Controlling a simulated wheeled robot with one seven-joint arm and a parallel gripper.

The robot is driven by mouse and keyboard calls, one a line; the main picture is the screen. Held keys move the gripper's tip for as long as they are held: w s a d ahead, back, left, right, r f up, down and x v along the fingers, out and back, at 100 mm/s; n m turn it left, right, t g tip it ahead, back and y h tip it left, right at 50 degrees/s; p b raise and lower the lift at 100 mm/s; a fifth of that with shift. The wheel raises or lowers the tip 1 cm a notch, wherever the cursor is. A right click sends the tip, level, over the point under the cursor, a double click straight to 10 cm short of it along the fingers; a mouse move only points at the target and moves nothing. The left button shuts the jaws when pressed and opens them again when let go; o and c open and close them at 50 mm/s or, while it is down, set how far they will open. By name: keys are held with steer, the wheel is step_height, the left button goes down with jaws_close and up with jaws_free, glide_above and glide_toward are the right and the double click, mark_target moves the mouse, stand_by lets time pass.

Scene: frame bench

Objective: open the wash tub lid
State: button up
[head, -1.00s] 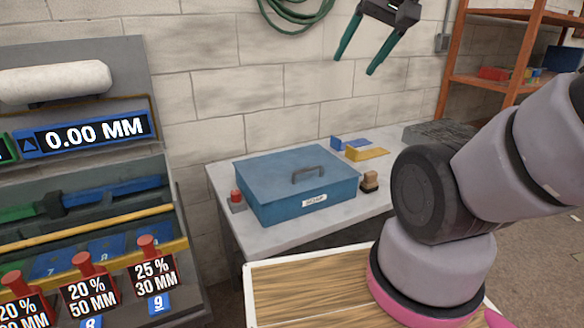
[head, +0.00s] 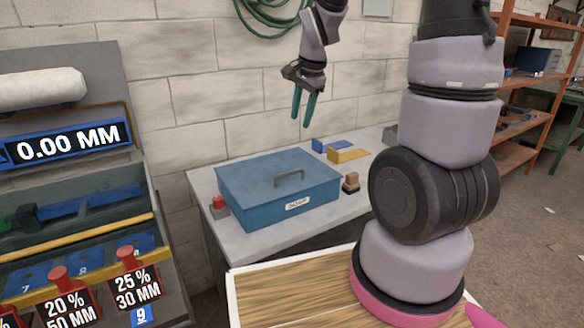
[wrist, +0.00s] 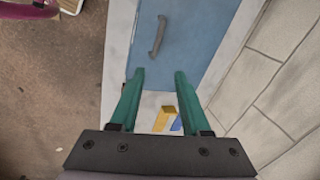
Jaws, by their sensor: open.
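The wash tub (head: 262,207) is a blue box with a label on its front, standing on a grey table against the brick wall. Its flat blue lid (head: 250,172) is shut. A dark bar handle (head: 289,178) stands on the lid. My gripper (head: 304,122) is open and empty, its two green fingers pointing down, above and behind the tub. In the wrist view, the handle (wrist: 158,36) lies beyond the fingertips of my gripper (wrist: 160,76), apart from them, on the blue lid (wrist: 195,45).
A red-topped object (head: 219,206) stands left of the tub, and a wooden-topped stamp-like block (head: 351,183) stands right of it. Yellow (head: 348,155) and blue (head: 322,145) blocks lie behind it. A tool panel (head: 65,130) stands at the left.

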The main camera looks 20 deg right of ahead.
steer(key=m+g, duration=0.1)
steer(key=m, duration=0.1)
glide_toward(292, 173)
steer(key=x, duration=0.8)
steer(key=shift+w+r, duration=0.1)
steer(key=shift+w, duration=0.15)
jaws_close()
stand_by(0.9)
